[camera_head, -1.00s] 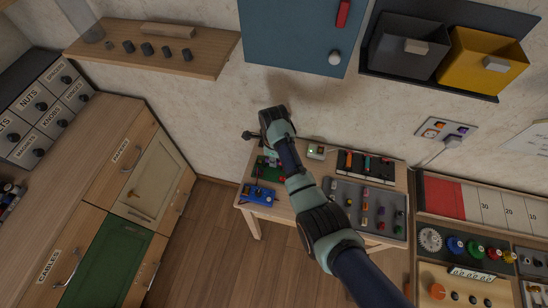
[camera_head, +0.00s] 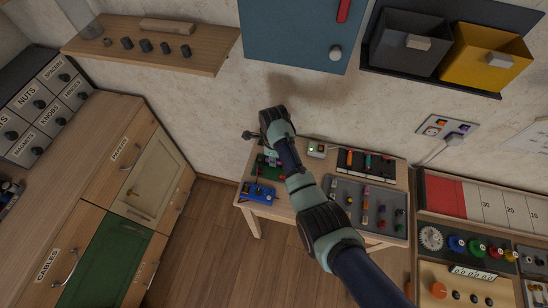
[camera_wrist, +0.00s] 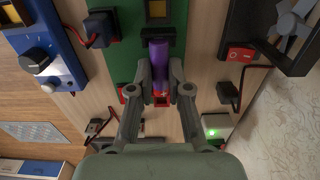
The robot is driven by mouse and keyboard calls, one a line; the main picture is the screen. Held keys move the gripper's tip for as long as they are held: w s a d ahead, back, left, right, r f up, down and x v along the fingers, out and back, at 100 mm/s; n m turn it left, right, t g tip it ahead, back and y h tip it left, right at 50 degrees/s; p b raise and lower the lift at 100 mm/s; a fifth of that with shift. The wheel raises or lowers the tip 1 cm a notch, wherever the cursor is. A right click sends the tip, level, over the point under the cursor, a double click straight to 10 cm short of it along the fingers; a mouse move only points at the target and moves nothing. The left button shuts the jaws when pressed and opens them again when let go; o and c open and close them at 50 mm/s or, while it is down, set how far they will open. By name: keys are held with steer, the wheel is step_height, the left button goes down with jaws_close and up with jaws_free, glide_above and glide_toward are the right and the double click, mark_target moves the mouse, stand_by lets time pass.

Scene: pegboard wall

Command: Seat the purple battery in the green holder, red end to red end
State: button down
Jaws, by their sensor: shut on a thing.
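The purple battery (camera_wrist: 158,64) is upright in the wrist view, between the two fingers of my gripper (camera_wrist: 160,78), which is shut on it. A red part (camera_wrist: 161,99) shows at its lower end; I cannot tell whether it belongs to the battery or the holder. The green holder (camera_wrist: 124,48) lies behind the battery, with a dark clip near the battery's upper end. The fingers hide part of the holder, so I cannot tell if the battery is fully seated. In the head view my gripper (camera_head: 271,156) is over the green holder's end of the table, mostly hidden by my arm.
A blue device (camera_head: 258,193) stands beside the holder. A small box with a lit green light (camera_head: 316,150) is at the table's back. A grey tray (camera_head: 346,221) with several batteries and a dark rack (camera_head: 385,176) fill the table's right side.

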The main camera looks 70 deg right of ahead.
steer(key=shift+f, duration=0.4)
steer(key=c, duration=1)
jaws_free()
steer(key=shift+c, duration=0.2)
steer(key=shift+r, duration=0.1)
step_height(320, 180, up, 5)
steer(key=p, duration=0.5)
steer(key=shift+w+a, duration=0.1)
